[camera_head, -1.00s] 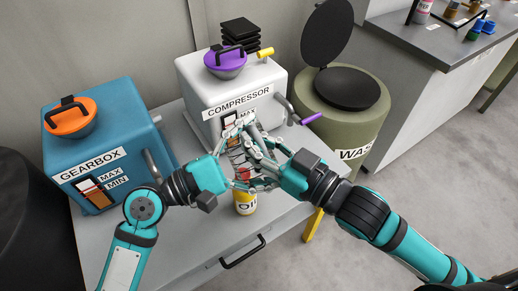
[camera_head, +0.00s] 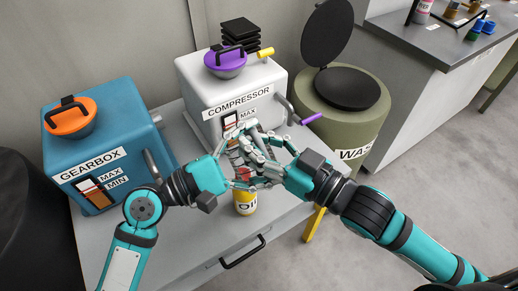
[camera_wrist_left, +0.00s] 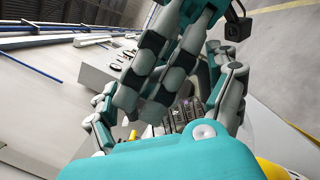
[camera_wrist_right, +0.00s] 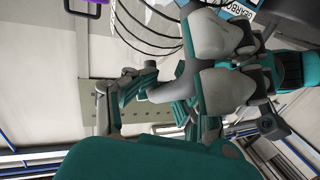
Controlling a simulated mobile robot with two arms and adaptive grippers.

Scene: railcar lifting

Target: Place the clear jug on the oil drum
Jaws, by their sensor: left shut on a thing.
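The clear jug cannot be made out for certain. Thin dark arcs (camera_wrist_right: 150,25) at the top of the right wrist view may be markings on a see-through body. A dark drum (camera_head: 28,225) stands at the far left, no label showing. My left gripper (camera_head: 243,176) is shut around the top of a yellow can (camera_head: 245,203) with a partly hidden label, above the grey cabinet. Fingers cover most of the can's top, where a red part shows. My right gripper (camera_head: 262,158) is beside and behind the left one. Their fingers overlap, so its opening is unclear.
The blue gearbox (camera_head: 95,130) and white compressor (camera_head: 232,85) stand on the grey cabinet (camera_head: 215,235). An olive waste drum (camera_head: 345,125) with its lid raised is at right. A counter (camera_head: 430,45) holds small bottles. Grey floor (camera_head: 440,150) is clear.

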